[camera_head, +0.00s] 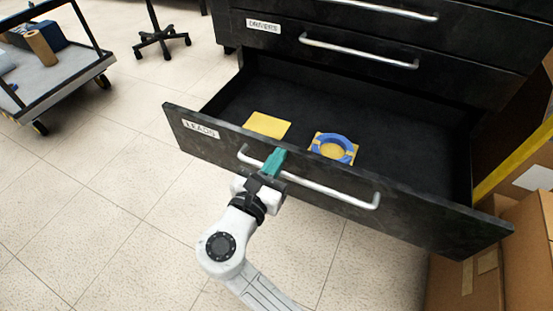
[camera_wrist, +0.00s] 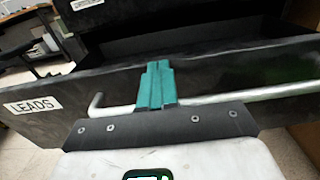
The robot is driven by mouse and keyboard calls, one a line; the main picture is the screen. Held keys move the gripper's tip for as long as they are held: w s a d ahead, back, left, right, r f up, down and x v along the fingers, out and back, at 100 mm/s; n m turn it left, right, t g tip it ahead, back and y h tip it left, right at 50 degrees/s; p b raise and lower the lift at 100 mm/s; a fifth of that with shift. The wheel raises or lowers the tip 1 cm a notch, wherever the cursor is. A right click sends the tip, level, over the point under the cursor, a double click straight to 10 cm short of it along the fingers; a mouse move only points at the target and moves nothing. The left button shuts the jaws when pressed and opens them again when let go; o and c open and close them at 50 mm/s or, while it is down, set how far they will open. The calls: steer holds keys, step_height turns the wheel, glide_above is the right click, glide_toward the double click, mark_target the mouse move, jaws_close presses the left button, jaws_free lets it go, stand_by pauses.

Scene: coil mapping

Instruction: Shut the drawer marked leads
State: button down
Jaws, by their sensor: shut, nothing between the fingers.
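The black drawer marked LEADS (camera_head: 420,221) is pulled well out of its cabinet, and its inside shows. Its white label (camera_head: 201,128) is at the left of the front panel, and the label also shows in the wrist view (camera_wrist: 33,105). A silver bar handle (camera_head: 330,191) runs across the front. My gripper (camera_head: 275,160) has its teal fingers shut and empty, at the left part of the handle, close to the front panel. In the wrist view the fingers (camera_wrist: 157,86) overlap the handle (camera_wrist: 250,96); whether they touch the panel I cannot tell.
A yellow square (camera_head: 267,125) and a blue ring on a yellow square (camera_head: 333,147) lie in the drawer. The DRIVERS drawer (camera_head: 400,70) above is shut. Cardboard boxes (camera_head: 530,240) stand close at the right. A cart (camera_head: 60,75) stands at the far left; floor between is clear.

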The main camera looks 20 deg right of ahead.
steer(key=x, duration=3)
steer(key=shift+w+d+f, duration=0.2)
steer(key=shift+d, duration=0.05)
steer(key=shift+s+a, duration=0.1)
